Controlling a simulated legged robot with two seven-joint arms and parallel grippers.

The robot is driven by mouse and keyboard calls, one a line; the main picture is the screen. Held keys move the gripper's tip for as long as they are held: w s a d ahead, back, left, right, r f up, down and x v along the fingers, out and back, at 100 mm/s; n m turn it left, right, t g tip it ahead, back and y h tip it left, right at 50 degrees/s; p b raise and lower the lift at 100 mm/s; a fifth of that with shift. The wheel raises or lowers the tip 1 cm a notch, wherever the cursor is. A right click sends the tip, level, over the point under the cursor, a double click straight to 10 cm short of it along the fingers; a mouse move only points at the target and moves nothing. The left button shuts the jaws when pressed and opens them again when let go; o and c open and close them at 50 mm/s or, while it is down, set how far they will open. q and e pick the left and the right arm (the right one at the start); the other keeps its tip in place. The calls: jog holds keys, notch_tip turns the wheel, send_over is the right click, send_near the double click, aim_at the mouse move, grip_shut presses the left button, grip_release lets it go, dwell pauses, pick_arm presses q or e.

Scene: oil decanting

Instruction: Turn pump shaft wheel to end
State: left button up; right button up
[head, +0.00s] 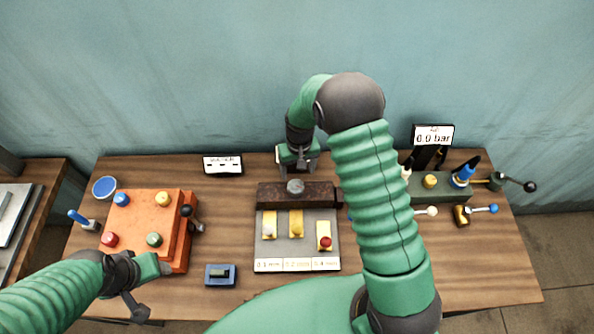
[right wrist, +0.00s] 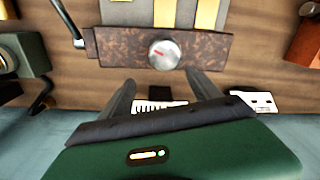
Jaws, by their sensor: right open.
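A round silver wheel-like knob (head: 295,186) sits on top of a dark brown, rusty-looking block (head: 266,194) at the middle of the table. In the right wrist view the knob (right wrist: 164,54) shows just beyond my fingertips, roughly centred between them. My right gripper (head: 298,171) is open and empty, behind the block on the wall side; its two spread fingers show in the right wrist view (right wrist: 162,88). The fingers look apart from the knob. My left gripper (head: 146,272) is at the lower left, near the orange box; its fingers are not clear.
An orange box (head: 139,216) with coloured knobs stands left. A grey plate (head: 283,245) with yellow strips lies before the block. A green unit (head: 427,190) with levers and a pressure display (head: 433,135) stand right. A blue-grey device (head: 220,275) lies near the front edge.

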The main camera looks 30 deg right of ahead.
jog(key=r, duration=0.1)
jog(key=a+r+p, duration=0.1)
jog(key=r, duration=0.1)
jog(key=s+a+r+p, duration=0.1)
jog(key=shift+r, duration=0.25)
jog(key=shift+w+a+r+p, duration=0.15)
jog(key=shift+a+r+p, duration=0.05)
jog(key=shift+r+p, duration=0.15)
notch_tip(320, 180, up, 8)
jog(key=p, duration=0.6)
send_over(292, 182)
pick_arm(q)
notch_tip(292, 182, up, 12)
jog(key=a+p, duration=0.1)
jog(key=p, duration=0.1)
jog(key=shift+s+p, duration=0.3)
jog(key=shift+s, duration=0.15)
pick_arm(e)
jog(key=r, duration=0.1)
jog(key=d+r, duration=0.1)
jog(key=r, duration=0.1)
jog(key=shift+d+r, duration=0.1)
jog(key=shift+r, duration=0.1)
pick_arm(q)
jog(key=shift+a+f, duration=0.1)
